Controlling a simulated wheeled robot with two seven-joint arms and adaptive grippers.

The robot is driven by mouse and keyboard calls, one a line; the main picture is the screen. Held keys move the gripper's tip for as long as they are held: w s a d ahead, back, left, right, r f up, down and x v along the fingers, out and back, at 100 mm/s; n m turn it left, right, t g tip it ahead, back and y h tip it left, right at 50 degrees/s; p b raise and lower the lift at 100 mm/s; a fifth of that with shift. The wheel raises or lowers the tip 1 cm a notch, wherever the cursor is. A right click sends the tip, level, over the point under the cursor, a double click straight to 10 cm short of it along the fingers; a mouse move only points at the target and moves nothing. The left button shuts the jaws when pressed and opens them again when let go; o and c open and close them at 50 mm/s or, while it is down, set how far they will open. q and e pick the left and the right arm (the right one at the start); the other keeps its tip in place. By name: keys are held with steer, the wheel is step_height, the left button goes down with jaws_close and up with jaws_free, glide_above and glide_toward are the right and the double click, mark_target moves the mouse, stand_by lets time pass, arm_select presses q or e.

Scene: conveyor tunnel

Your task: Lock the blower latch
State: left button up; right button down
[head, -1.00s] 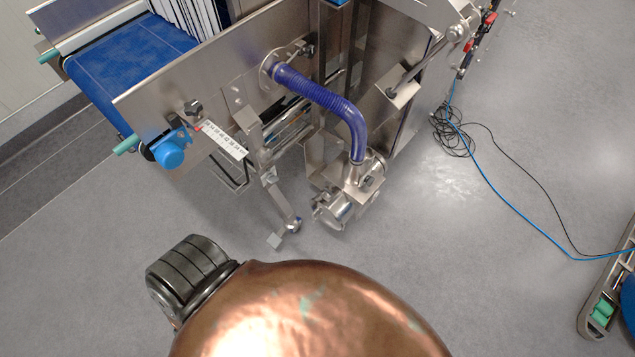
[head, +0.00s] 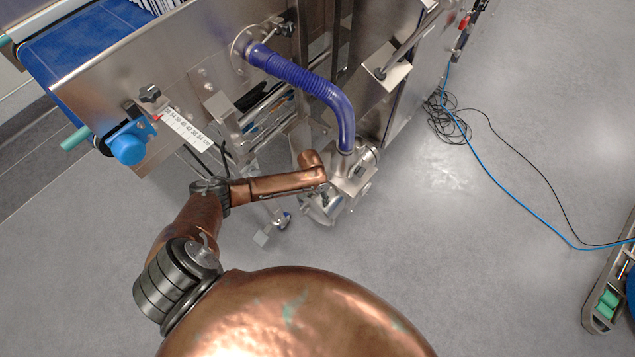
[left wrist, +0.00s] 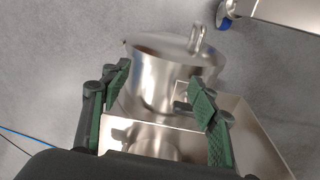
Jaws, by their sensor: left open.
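The steel blower (head: 352,178) stands at the lower end of the blue hose, beside the conveyor frame. In the left wrist view its round steel housing (left wrist: 160,82) fills the middle, with an upright metal loop (left wrist: 197,38) on its rim. A small bracket (left wrist: 181,101) shows on its side, by the right finger; I cannot tell which part is the latch. My left gripper (left wrist: 158,84) is open, its green-padded fingers on either side of the near housing, nothing clearly held. In the head view my left arm reaches to the blower; the fingers cannot be made out. My right gripper is not in view.
The blue hose (head: 310,82) arches from the conveyor side plate (head: 170,60) to the blower. Cables (head: 500,165) lie on the right floor. Open floor lies right of the blower.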

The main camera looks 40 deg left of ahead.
arm_select(q)
steer(key=shift+n+g+y, duration=0.3)
steer(key=shift+n+y, duration=0.1)
steer(key=w+a+r, duration=0.1)
steer(key=r, duration=0.1)
steer(key=w+a+r, duration=0.2)
steer(key=w+a+r+b, duration=0.1)
steer(key=w+r, duration=0.1)
steer(key=shift+a+r, duration=0.15)
steer(key=shift+a, duration=0.05)
steer(key=shift+w+a+r, duration=0.1)
steer(key=shift+w+r, duration=0.05)
steer(key=shift+f, duration=0.25)
step_height(320, 180, down, 6)
steer(key=b, duration=0.3)
steer(key=shift+f, duration=0.5)
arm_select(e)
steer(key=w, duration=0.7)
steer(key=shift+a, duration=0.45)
arm_select(q)
steer(key=shift+c, duration=0.6)
steer(key=c, duration=1)
steer(key=shift+c, duration=0.2)
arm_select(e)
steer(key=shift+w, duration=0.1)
